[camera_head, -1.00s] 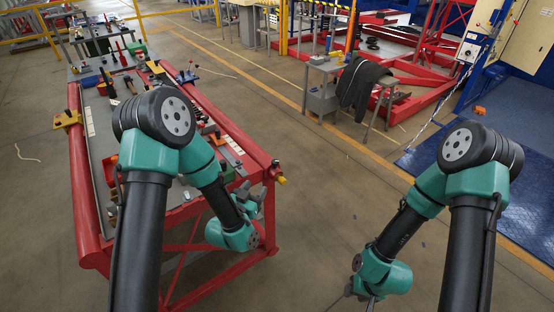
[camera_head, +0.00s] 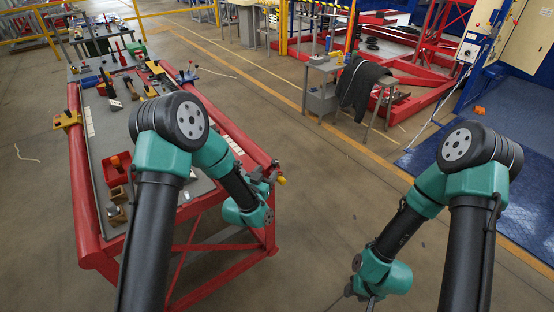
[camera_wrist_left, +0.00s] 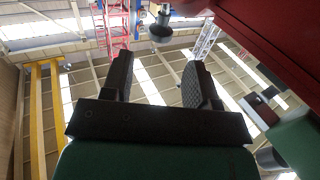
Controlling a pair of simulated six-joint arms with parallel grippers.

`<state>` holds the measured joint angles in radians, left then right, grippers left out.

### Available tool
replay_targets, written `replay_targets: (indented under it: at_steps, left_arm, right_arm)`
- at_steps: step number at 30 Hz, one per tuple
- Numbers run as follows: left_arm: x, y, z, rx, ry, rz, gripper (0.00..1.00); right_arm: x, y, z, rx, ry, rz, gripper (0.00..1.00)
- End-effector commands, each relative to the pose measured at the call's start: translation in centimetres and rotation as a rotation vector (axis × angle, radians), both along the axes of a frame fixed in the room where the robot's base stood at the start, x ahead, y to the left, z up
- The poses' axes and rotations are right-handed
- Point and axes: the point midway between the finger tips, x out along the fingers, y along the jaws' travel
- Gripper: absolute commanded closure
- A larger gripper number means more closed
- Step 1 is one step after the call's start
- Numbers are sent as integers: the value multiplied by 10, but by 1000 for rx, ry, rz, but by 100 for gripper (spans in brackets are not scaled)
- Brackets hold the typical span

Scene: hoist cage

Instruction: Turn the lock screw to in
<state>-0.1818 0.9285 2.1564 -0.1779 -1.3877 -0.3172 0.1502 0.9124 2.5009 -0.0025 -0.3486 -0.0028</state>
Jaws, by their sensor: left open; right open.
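My left gripper (camera_head: 264,181) is at the near right corner of the red-framed bench, beside a yellow-tipped knob (camera_head: 281,181). In the left wrist view my left gripper (camera_wrist_left: 160,72) points upward, its two dark fingers apart with nothing between them. I cannot tell for sure which of these parts is the lock screw. My right gripper (camera_head: 370,301) hangs low at the bottom edge of the head view, clear of the bench and mostly cut off.
The bench's red rail (camera_wrist_left: 270,40) runs close on the right of my left gripper. The bench top holds a red bin (camera_head: 117,168) and several tools. Floor between bench and right arm is clear.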

Motion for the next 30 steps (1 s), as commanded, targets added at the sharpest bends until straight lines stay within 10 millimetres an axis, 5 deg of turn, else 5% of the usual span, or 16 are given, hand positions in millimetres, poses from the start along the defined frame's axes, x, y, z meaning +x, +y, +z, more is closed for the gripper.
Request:
replay_targets:
  at_steps: [15, 30]
  left_arm:
    - [74, -30, 0, -1, -2, 0, 46]
    - [84, -34, 0, 0, 0, 0, 51]
  right_arm:
    - [0, 0, 0, 0, 0, 0, 57]
    - [0, 0, 0, 0, 0, 0, 57]
